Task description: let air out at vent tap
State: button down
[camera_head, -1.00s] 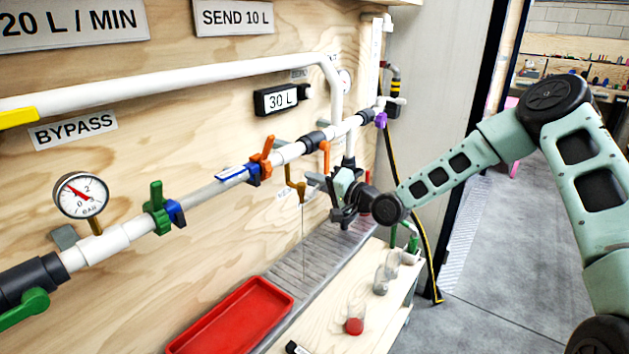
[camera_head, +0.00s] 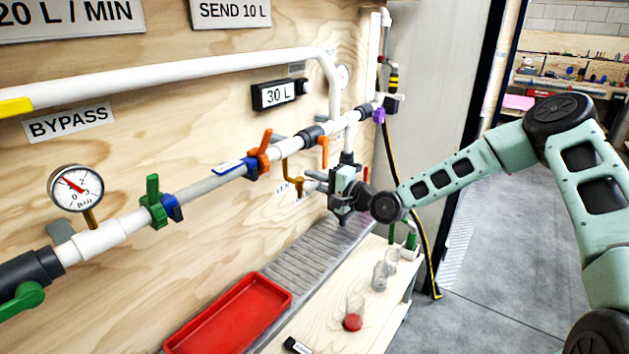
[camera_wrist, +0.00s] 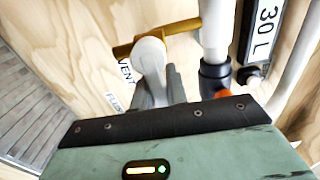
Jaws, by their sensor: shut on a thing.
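The vent tap (camera_head: 289,171) is a brass pipe branching off the white pipe, beside a label reading VENT (camera_wrist: 125,73). In the wrist view its brass pipe (camera_wrist: 178,32) runs across the top, with a pale rounded handle (camera_wrist: 150,56) in front. My gripper (camera_head: 318,182) is at the vent tap, its fingers shut on the pale handle; the fingers also show in the wrist view (camera_wrist: 162,88). The fingers hide the lower part of the handle. No stream is visible below the brass spout (camera_head: 299,192).
A pressure gauge (camera_head: 76,188) and green (camera_head: 153,200) and orange (camera_head: 264,153) valve handles line the white pipe. A 30 L display (camera_head: 279,95) hangs above. Open floor lies right.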

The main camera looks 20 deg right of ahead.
jog(key=shift+d+f, duration=0.1)
jog(key=c, duration=1.4)
grip_release()
jog(key=shift+s, duration=0.1)
jog(key=b+v, duration=0.2)
jog(key=v, duration=1.5)
jog(key=shift+s, duration=0.1)
